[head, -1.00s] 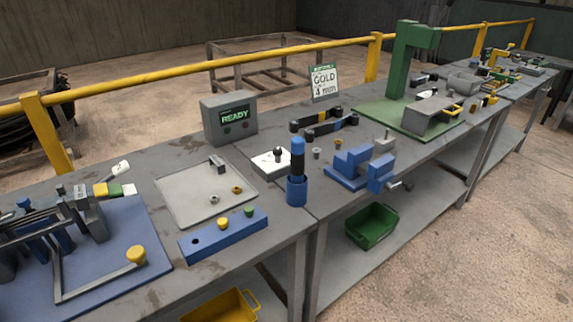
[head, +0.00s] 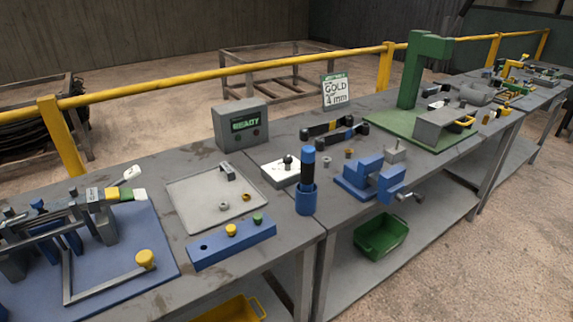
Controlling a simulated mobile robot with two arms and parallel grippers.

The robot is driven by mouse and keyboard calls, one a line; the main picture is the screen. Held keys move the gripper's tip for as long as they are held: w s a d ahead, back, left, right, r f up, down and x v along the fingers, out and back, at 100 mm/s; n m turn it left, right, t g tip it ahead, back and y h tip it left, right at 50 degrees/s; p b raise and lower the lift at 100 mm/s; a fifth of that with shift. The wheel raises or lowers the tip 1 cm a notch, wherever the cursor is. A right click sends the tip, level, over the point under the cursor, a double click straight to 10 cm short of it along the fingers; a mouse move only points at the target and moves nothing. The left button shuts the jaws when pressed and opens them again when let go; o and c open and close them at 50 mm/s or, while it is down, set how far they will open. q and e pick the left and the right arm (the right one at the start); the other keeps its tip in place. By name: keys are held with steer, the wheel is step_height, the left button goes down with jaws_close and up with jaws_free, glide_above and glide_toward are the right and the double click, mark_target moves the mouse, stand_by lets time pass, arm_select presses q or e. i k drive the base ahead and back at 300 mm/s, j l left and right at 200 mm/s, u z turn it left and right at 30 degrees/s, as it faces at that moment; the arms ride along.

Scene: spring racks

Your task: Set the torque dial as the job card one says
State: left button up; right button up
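The job card (head: 335,92) stands upright at the back of the bench and reads "GOLD 4 mm"; a smaller green line at its top is too small to read. A pale block with a dark knob (head: 281,171) lies on the bench in the middle; it may be the torque dial, but I see no readable marks on it. A blue-handled tool (head: 307,166) stands upright in a blue cup (head: 306,200) just right of it. Neither of my grippers is in view.
A grey box with a green "READY" screen (head: 241,124) stands behind a shallow tray (head: 185,205) with small parts. A blue block with coloured buttons (head: 216,247), a blue vise (head: 372,178) and a green press (head: 412,85) share the bench. A yellow rail (head: 230,76) runs behind.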

mark_target(288, 160)
steer(key=i+l+u, duration=0.15)
steer(key=l+u, duration=0.45)
steer(key=u, duration=1.55)
steer(key=i+l, duration=0.05)
steer(key=l, duration=0.05)
